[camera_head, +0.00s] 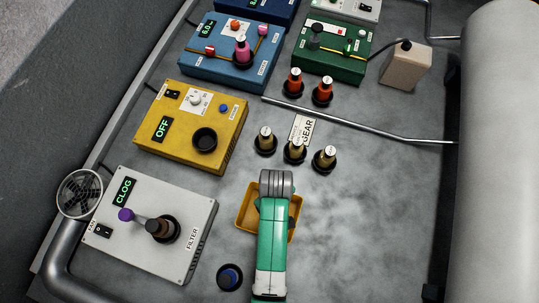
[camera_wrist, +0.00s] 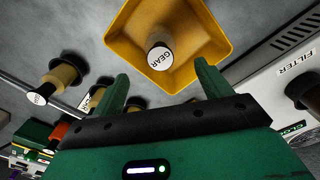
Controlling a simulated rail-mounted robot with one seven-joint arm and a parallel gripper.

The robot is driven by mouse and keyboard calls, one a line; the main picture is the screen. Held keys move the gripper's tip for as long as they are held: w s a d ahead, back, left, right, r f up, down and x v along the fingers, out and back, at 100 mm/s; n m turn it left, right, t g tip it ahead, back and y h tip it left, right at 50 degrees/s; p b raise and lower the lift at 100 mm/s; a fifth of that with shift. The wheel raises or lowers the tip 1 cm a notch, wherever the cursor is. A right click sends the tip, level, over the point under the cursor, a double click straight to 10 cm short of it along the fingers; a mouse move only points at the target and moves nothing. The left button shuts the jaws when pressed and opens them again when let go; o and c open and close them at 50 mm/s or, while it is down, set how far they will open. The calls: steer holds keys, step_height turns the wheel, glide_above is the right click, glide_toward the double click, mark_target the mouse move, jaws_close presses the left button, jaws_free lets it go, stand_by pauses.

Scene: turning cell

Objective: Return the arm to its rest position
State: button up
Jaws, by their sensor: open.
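My arm (camera_head: 271,240) reaches over a yellow tray (camera_head: 246,210) in the head view and hides much of it. My gripper (camera_wrist: 162,70) is open in the wrist view, its two green fingers apart with nothing between them. The yellow tray (camera_wrist: 222,45) also shows in the wrist view, beyond the fingertips. A vial with a white cap marked GEAR (camera_wrist: 160,56) is in the tray, apart from the fingers. In the head view this vial is hidden by my arm.
Several gear vials (camera_head: 295,151) stand in dark holders behind the tray. A grey FILTER box (camera_head: 190,255) and yellow box (camera_head: 180,150) are left. A metal rail (camera_head: 350,122) crosses behind, and a large pale cylinder (camera_head: 500,150) bounds the right. The surface (camera_head: 380,220) right of my arm is clear.

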steer(key=shift+r, duration=0.1)
stand_by(0.6)
steer(key=w+r+m+t, duration=0.2)
steer(key=w+r+t, duration=0.4)
steer(key=w+r, duration=0.85)
steer(key=w+r+m+t, duration=0.15)
steer(key=r+t, duration=0.25)
steer(key=r, duration=0.8)
steer(key=w+r+m+t, duration=0.1)
steer(key=w+r+t, duration=0.15)
steer(key=r, duration=0.85)
steer(key=s+r+m+t+p, duration=0.1)
steer(key=s+r+t+p, duration=0.3)
steer(key=r, duration=1.2)
steer(key=s+r+m+t+p, duration=0.1)
steer(key=s+r+t+p, duration=0.3)
steer(key=r, duration=1.3)
steer(key=s+r+m+t+p, duration=0.2)
steer(key=s+r+t+p, duration=0.2)
steer(key=r, duration=1.2)
steer(key=s+p, duration=0.2)
steer(key=s, duration=0.1)
steer(key=shift+a+r+p, duration=0.15)
steer(key=shift+r+p, duration=0.15)
steer(key=shift+r, duration=0.1)
steer(key=shift+t, duration=0.25)
